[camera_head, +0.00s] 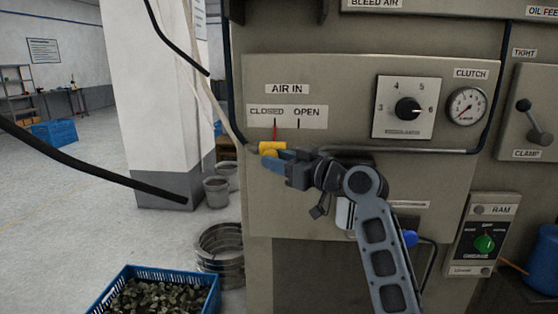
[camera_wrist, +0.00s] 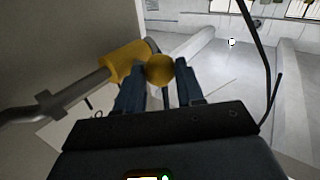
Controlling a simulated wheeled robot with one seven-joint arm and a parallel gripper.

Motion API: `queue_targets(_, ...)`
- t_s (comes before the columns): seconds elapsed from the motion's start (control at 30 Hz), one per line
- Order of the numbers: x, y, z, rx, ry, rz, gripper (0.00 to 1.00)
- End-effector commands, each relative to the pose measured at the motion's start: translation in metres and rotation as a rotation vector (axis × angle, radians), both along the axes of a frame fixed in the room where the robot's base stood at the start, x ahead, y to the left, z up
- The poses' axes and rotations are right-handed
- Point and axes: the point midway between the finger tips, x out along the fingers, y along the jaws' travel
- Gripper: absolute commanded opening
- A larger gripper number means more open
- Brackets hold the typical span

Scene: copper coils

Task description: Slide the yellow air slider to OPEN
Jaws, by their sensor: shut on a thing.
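The yellow air slider (camera_head: 270,148) sits on a horizontal pipe on the machine's front panel, below the AIR IN label plate (camera_head: 287,116). A red pointer above it stands under the word CLOSED; a black mark stands under OPEN, to its right. In the wrist view the slider is a yellow sleeve (camera_wrist: 122,66) with a round yellow knob (camera_wrist: 159,69). My gripper (camera_head: 273,163) has blue fingers and reaches in from the right, just below the sleeve. In the wrist view my gripper (camera_wrist: 160,88) is shut on the knob, one finger on each side.
The pipe (camera_head: 400,151) runs right along the panel. A clutch dial (camera_head: 408,108) and a gauge (camera_head: 467,106) are to the upper right. A dark hose (camera_head: 95,167) hangs at the left. A blue crate (camera_head: 205,302) and stacked metal rings (camera_head: 222,250) stand on the floor below.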

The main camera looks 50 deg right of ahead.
Motion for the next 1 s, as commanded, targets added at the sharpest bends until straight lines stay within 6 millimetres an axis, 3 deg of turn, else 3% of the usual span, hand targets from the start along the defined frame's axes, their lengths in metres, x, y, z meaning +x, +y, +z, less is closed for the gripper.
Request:
queue_targets(0.27, 0.000, 0.000, 0.000, 0.000, 0.000, 0.001, 0.00)
queue_targets(0.57, -0.004, -0.004, -0.002, 0.001, -0.001, -0.001, 0.00)
queue_targets(0.83, -0.043, -0.035, -0.003, -0.001, -0.003, -0.005, 0.00)
queue_targets(1.0, -0.053, -0.042, 0.000, 0.000, -0.001, -0.001, 0.00)
